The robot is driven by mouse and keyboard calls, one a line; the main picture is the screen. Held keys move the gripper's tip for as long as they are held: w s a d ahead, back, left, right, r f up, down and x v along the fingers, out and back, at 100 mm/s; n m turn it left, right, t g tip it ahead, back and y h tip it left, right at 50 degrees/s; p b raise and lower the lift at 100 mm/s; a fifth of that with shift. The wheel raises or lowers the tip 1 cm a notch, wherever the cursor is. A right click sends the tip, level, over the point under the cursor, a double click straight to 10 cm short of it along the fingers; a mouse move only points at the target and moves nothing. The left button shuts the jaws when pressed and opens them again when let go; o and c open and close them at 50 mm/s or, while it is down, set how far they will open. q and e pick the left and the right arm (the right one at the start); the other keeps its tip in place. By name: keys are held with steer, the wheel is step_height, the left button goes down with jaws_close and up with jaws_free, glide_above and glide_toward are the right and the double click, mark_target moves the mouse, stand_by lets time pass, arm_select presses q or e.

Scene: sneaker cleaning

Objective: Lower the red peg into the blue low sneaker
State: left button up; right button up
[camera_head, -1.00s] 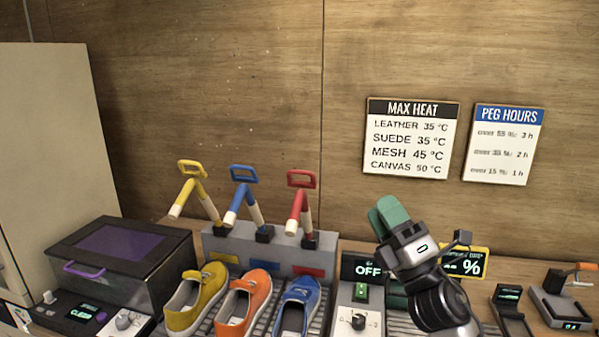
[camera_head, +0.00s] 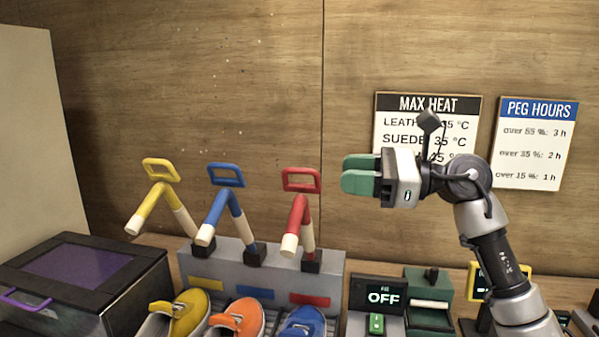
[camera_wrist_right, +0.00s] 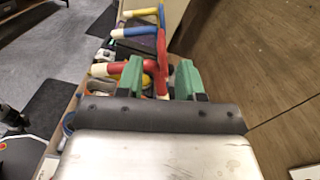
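The red peg (camera_head: 303,207) stands on the right end of the grey rack (camera_head: 335,285), with its red loop handle on top and cream-tipped legs. The blue low sneaker (camera_head: 303,325) sits in front of the rack, partly cut off by the bottom edge. My right gripper (camera_head: 345,173) is to the right of the peg's handle, apart from it in the head view, with green fingers pointing left. In the right wrist view the fingers (camera_wrist_right: 158,82) are spread, and the red peg (camera_wrist_right: 161,45) shows beyond and between them. My left gripper is not in view.
A blue peg (camera_head: 226,205) and a yellow peg (camera_head: 160,195) stand left of the red one. Orange (camera_head: 240,320) and yellow (camera_head: 178,318) sneakers sit beside the blue one. A dark box (camera_head: 85,280) is at left; an OFF display (camera_head: 380,296) is at right.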

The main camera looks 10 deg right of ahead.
mark_target(300, 171)
steer(key=shift+p+x, duration=1.25)
steer(key=shift+x, duration=3.35)
steer(key=shift+w+f, duration=0.15)
steer(key=shift+f, duration=0.05)
steer(key=shift+c, duration=0.6)
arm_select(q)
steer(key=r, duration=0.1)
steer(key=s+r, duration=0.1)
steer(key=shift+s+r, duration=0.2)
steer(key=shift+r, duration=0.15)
arm_select(e)
jaws_close()
